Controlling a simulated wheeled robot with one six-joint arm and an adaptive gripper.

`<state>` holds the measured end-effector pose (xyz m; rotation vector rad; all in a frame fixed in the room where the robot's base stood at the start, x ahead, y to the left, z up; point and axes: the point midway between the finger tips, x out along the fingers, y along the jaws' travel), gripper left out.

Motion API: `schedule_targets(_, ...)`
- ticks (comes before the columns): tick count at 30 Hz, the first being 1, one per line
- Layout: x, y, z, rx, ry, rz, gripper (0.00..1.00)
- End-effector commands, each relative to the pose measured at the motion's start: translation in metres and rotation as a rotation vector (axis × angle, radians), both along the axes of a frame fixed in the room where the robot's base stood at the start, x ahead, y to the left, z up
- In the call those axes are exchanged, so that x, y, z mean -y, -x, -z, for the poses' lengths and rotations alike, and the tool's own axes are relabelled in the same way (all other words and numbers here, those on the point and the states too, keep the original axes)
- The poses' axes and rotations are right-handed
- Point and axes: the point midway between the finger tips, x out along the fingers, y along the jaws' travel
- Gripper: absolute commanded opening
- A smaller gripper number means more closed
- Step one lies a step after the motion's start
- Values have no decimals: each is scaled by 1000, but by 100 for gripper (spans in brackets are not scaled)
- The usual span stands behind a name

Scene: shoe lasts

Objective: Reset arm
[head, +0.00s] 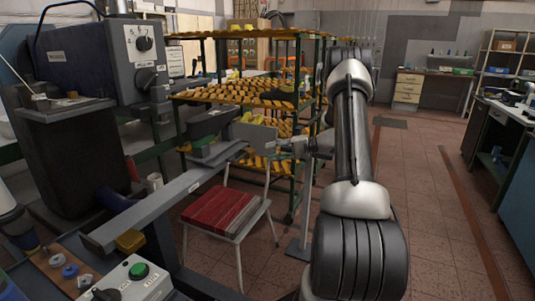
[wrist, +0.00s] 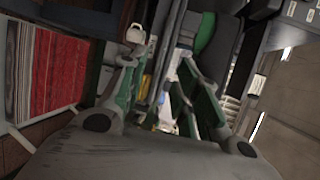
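My arm (head: 352,150) rises at the right of the middle in the head view and bends over at the top. My gripper (head: 284,146) is small there, left of the arm, in front of the rack and above the chair. In the wrist view my gripper (wrist: 160,95) shows two grey fingers with green pads, spread apart. The gap between them holds nothing that I can make out; only blurred background shows through it.
A chair with a red seat (head: 220,213) stands below my gripper; the seat also shows in the wrist view (wrist: 58,72). A grey machine (head: 110,60) with a long metal bar (head: 165,205) is at left. A yellow-shelved rack (head: 250,95) stands behind. Floor (head: 425,190) is clear at right.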

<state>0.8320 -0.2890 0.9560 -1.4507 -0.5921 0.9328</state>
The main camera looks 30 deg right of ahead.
Motion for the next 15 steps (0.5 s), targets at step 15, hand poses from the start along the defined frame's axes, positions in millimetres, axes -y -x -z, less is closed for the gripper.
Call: schedule_targets(15,2,-1,3,-49,-16,20,32)
